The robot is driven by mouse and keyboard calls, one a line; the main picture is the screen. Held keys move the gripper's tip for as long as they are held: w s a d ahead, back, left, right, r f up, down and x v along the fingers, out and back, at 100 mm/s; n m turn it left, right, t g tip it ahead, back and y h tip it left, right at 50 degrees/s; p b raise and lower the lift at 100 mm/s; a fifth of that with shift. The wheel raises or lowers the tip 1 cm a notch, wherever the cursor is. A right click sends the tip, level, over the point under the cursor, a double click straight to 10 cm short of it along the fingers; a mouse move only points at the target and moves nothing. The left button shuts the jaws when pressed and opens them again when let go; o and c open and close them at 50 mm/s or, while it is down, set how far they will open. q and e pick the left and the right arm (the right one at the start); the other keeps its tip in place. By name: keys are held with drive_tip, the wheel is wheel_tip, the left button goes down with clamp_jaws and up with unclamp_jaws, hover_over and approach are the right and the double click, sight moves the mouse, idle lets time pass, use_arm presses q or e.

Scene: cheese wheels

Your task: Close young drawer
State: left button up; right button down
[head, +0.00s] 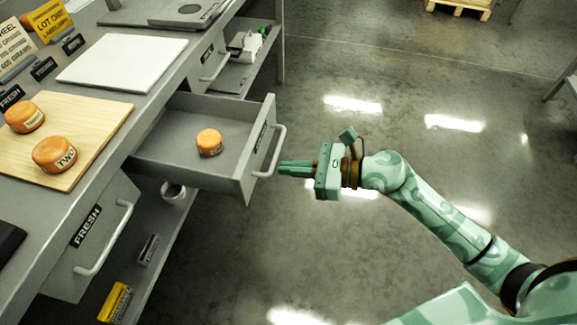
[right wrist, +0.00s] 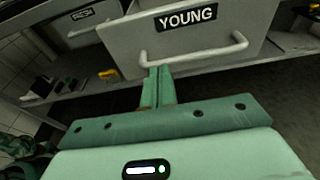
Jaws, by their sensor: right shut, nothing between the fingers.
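The young drawer (head: 246,170) stands pulled out from the bench in the head view, with one orange cheese wheel (head: 209,142) inside. Its front with the YOUNG label (right wrist: 187,18) fills the top of the right wrist view. Its bar handle (head: 270,152) faces my right gripper (head: 284,168). The right gripper is shut and empty, its fingertips close to the lower part of the handle. In the right wrist view the fingertips (right wrist: 159,72) are at the left end of the handle; I cannot tell whether they touch. My left gripper is not in view.
A FRESH drawer (head: 90,228) is at the lower left. The bench top holds a wooden board (head: 93,118) with two cheese wheels, a white board (head: 122,62) and signs. Shelves with small items lie below.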

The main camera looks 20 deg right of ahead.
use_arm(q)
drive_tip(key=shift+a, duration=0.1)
use_arm(e)
drive_tip(key=shift+w+a, duration=0.2)
drive_tip(key=shift+a, duration=0.15)
drive_tip(key=shift+a, duration=0.1)
drive_tip(key=p, duration=0.2)
approach(187, 159)
drive_tip(key=w+a, duration=0.1)
drive_tip(key=a, duration=0.1)
drive_tip(key=w+a+r+b, duration=0.1)
drive_tip(key=w+a, duration=0.1)
drive_tip(key=a, duration=0.1)
drive_tip(key=w+a+r, duration=0.1)
drive_tip(key=a, duration=0.1)
drive_tip(key=shift+w+a+r, duration=0.15)
drive_tip(key=shift+w+a, duration=0.1)
drive_tip(key=shift+w, duration=0.1)
drive_tip(key=shift+w+a+b, duration=0.25)
drive_tip(key=shift+a+b, duration=0.05)
drive_tip(key=shift+a, duration=0.05)
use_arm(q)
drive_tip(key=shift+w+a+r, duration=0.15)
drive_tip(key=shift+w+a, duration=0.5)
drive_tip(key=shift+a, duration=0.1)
use_arm(e)
drive_tip(key=shift+r, duration=0.2)
drive_tip(key=shift+a+r, duration=0.1)
drive_tip(key=shift+r, duration=0.05)
